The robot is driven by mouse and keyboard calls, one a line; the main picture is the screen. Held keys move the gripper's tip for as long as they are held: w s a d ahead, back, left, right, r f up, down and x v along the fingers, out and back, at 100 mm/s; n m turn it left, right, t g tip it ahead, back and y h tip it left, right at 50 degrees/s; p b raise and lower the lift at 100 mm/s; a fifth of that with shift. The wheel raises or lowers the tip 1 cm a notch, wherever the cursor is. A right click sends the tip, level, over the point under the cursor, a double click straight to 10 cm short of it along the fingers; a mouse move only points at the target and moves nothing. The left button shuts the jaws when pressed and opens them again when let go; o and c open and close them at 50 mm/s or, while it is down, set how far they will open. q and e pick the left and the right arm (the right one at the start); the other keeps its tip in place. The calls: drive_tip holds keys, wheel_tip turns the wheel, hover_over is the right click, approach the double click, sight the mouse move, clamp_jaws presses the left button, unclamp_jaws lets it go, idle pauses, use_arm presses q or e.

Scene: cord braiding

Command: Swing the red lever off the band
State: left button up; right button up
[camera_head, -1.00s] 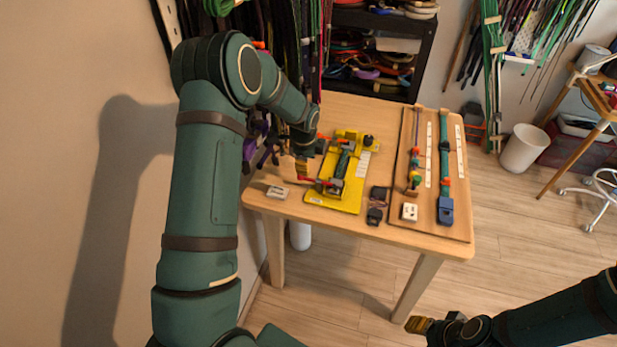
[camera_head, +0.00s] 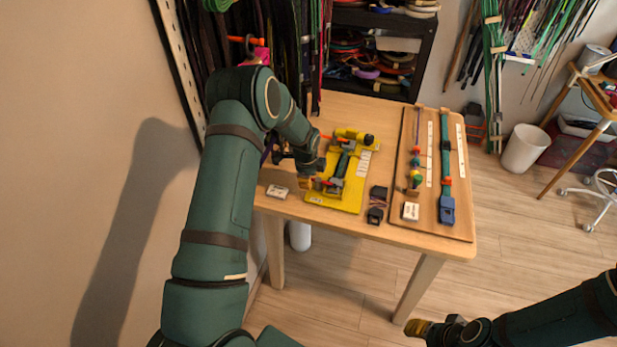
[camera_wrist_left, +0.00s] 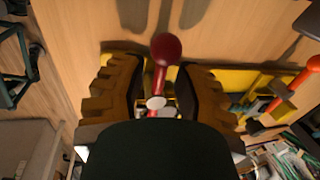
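The red lever (camera_wrist_left: 160,72) with its round dark-red knob stands between my left gripper's fingers in the left wrist view; its base is partly hidden. My left gripper (camera_wrist_left: 158,92) is open, with a yellow finger on each side of the lever and gaps visible beside it. In the head view, my left gripper (camera_head: 305,183) is at the left edge of the yellow fixture (camera_head: 335,200), low over it. The dark green band (camera_head: 343,164) lies along the middle of the fixture. My right gripper (camera_head: 418,327) is far off at the lower right, beyond the table; its opening is unclear.
An orange lever (camera_wrist_left: 295,85) stands at the fixture's other end. A small white block (camera_head: 277,191) lies at the table's left front, and dark buckles (camera_head: 376,205) lie right of the fixture. A wooden board (camera_head: 428,215) with straps fills the table's right side.

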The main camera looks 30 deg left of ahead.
use_arm(q)
clamp_jaws()
drive_tip(key=shift+s+d+n, duration=0.1)
drive_tip(key=shift+s+n, duration=0.05)
drive_tip(key=shift+n, duration=0.15)
drive_tip(key=shift+s+d+f+n+b, duration=0.15)
drive_tip(key=shift+n+b, duration=0.1)
drive_tip(key=shift+n, duration=0.2)
drive_tip(key=shift+s+r+n+b, duration=0.1)
drive_tip(key=shift+n+b, duration=0.1)
drive_tip(key=shift+n, duration=0.25)
drive_tip(key=n, duration=0.2)
drive_tip(key=s+n+y+b, duration=0.1)
drive_tip(key=shift+d+f+g, duration=0.1)
drive_tip(key=shift+d+g, duration=0.2)
drive_tip(key=shift+d, duration=0.05)
drive_tip(key=n, duration=0.4)
drive_tip(key=shift+s+d+g, duration=0.2)
drive_tip(key=shift+d+g, duration=0.1)
drive_tip(key=shift+d, duration=0.1)
drive_tip(key=shift+s+d+n+g+y, duration=0.1)
drive_tip(key=shift+d+n+g+y, duration=0.15)
drive_tip(key=shift+n, duration=0.85)
drive_tip(key=shift+s+d+n+g+y, duration=0.15)
drive_tip(key=shift+d+n, duration=0.15)
drive_tip(key=shift+n, duration=0.8)
drive_tip(key=shift+o, duration=1.9)
unclamp_jaws()
drive_tip(key=shift+w, duration=0.15)
